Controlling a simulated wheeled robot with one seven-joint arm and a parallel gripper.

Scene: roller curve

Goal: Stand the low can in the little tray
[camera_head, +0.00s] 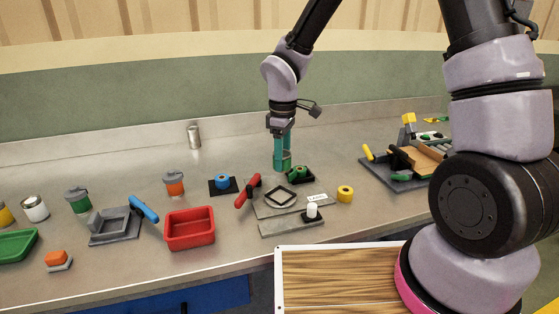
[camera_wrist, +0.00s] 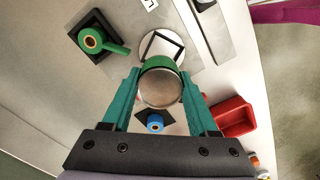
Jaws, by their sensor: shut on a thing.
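My gripper (camera_head: 282,152) is shut on a low can, its teal fingers on either side of it. In the wrist view, the can (camera_wrist: 160,88) shows a round grey end and a green band at its far edge, between my fingertips (camera_wrist: 160,80). In the head view it is mostly hidden by the fingers, and it is held above the worktop. A small square dark-rimmed tray (camera_head: 280,197) lies on a grey plate in front of my gripper. In the wrist view, this tray (camera_wrist: 163,45) shows just beyond the can, which partly covers it.
A black holder with a green tape roll (camera_head: 300,174) stands close to my gripper. A red-handled tool (camera_head: 247,191), a blue roll on a black pad (camera_head: 222,183), a red bin (camera_head: 190,230) and a yellow roll (camera_head: 345,193) surround the plate. The back of the worktop is mostly clear.

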